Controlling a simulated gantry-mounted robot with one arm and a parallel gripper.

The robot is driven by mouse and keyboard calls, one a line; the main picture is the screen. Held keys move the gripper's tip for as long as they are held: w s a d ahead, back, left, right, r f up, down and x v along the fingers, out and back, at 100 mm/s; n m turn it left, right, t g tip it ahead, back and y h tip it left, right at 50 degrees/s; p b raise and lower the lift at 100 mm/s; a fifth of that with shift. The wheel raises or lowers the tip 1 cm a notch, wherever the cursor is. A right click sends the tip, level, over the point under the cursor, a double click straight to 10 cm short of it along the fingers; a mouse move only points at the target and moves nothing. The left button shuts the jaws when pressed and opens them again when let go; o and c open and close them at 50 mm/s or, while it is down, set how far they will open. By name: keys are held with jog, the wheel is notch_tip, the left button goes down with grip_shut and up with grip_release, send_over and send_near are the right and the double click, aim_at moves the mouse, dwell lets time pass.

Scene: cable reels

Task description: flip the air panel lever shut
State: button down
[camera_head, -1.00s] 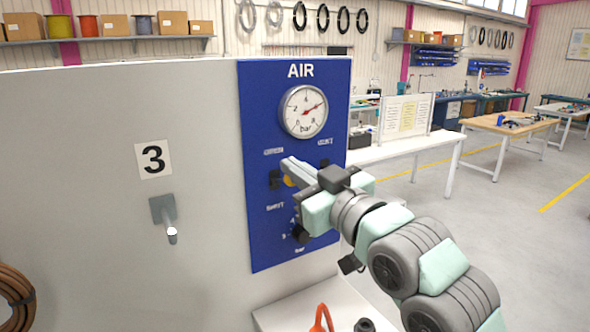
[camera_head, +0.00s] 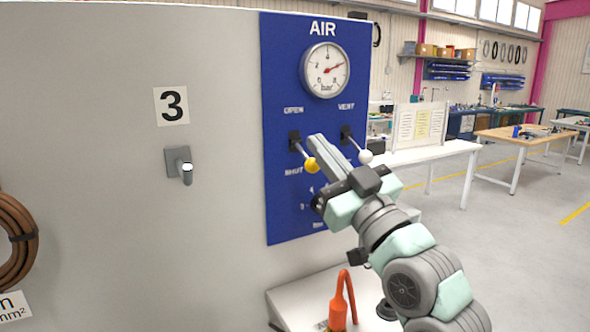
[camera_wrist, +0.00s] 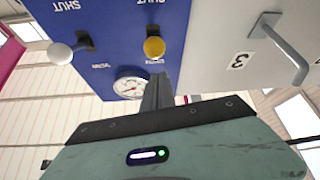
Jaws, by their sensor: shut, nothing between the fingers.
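The blue air panel (camera_head: 280,215) has a round gauge (camera_head: 325,70) near its top. A left lever with a yellow knob (camera_head: 311,165) sits between the OPEN and SHUT labels. The lever sticks out from the panel; its exact tilt is hard to tell. The yellow knob also shows in the wrist view (camera_wrist: 154,47). My gripper (camera_head: 316,141) is shut and empty. Its fingers are in front of the panel, just right of the yellow-knobbed lever in the head view; contact cannot be told. In the wrist view, the fingers (camera_wrist: 160,82) appear below the knob.
A second lever with a white knob (camera_head: 365,157) is close on the right, under VENT. A grey hook (camera_head: 182,165) under the number 3 sticks out of the wall at left. An orange object (camera_head: 342,300) stands on the ledge below. A white table (camera_head: 440,150) is behind.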

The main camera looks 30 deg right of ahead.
notch_tip(320, 180, up, 20)
jog(key=p, duration=0.1)
jog(key=shift+r, duration=0.25)
dwell(0.5)
jog(key=shift+a, duration=0.1)
dwell(0.4)
